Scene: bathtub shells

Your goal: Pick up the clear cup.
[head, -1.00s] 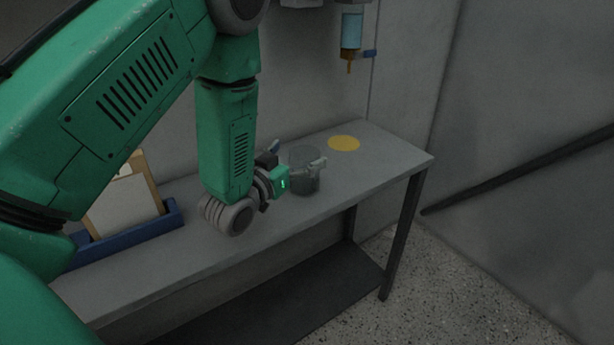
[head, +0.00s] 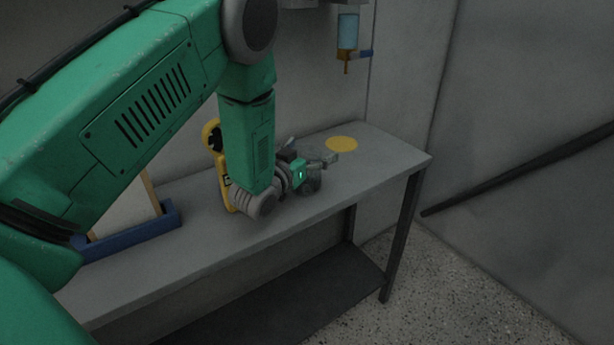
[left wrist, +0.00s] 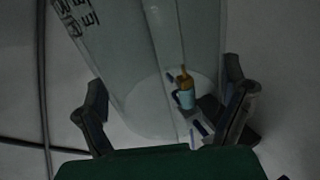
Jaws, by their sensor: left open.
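The clear cup (head: 313,183) stands on the grey bench, partly hidden behind my left gripper (head: 316,156). The gripper is at the cup's upper part and its jaws are open. In the left wrist view the clear cup (left wrist: 150,60) fills the middle, with dark markings on its side. The fingers of my left gripper (left wrist: 164,112) are spread at its two sides; I cannot tell whether they touch it. My right gripper is not in view.
A yellow disc (head: 342,144) lies on the bench (head: 385,160) behind the cup. A blue dispenser (head: 347,35) hangs on the wall. A blue tray (head: 125,236) holds a board at left. A yellow object (head: 211,132) stands partly behind my arm.

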